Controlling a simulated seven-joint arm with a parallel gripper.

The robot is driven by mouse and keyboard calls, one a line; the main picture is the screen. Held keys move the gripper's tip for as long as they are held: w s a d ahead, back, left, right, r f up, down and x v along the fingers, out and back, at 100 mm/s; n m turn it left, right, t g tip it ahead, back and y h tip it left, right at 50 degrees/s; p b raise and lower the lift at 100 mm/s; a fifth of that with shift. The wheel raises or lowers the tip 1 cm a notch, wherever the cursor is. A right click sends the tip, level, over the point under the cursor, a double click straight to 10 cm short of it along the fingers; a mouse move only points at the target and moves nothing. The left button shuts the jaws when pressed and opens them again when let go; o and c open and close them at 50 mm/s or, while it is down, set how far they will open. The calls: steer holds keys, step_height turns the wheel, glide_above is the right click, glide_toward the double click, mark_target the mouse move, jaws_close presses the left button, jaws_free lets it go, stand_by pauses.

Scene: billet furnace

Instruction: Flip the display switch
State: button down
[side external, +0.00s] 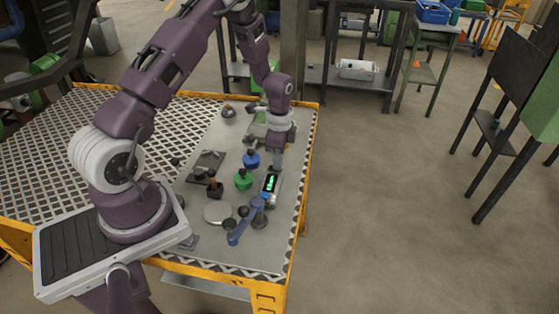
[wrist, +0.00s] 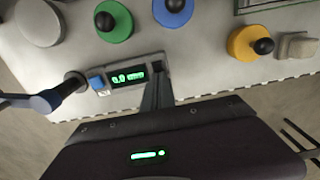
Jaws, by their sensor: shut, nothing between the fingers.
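The display unit (wrist: 127,77) is a small grey box with a lit green readout. A blue square button (wrist: 96,82) is at its left end and a small dark part (wrist: 157,66) at its right end. I cannot tell which of these is the display switch. In the side external view the lit display (side external: 270,183) sits near the table's right edge. My gripper (wrist: 157,88) is shut and empty, with its fingertips at the unit's right end, partly covering it. I cannot tell whether they touch it. In the side external view my gripper (side external: 277,160) points down just behind the display.
A green knob (wrist: 114,20), a blue knob (wrist: 172,10) and a yellow knob (wrist: 250,42) stand nearby. A pale disc (side external: 217,212) lies left. The yellow table edge (side external: 303,195) is close on the right.

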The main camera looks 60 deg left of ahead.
steer(key=shift+s+a+r, duration=0.25)
steer(key=shift+s+a, duration=0.05)
step_height(320, 180, up, 14)
steer(key=w+d, duration=0.1)
steer(key=shift+w+d, duration=0.25)
stand_by(0.3)
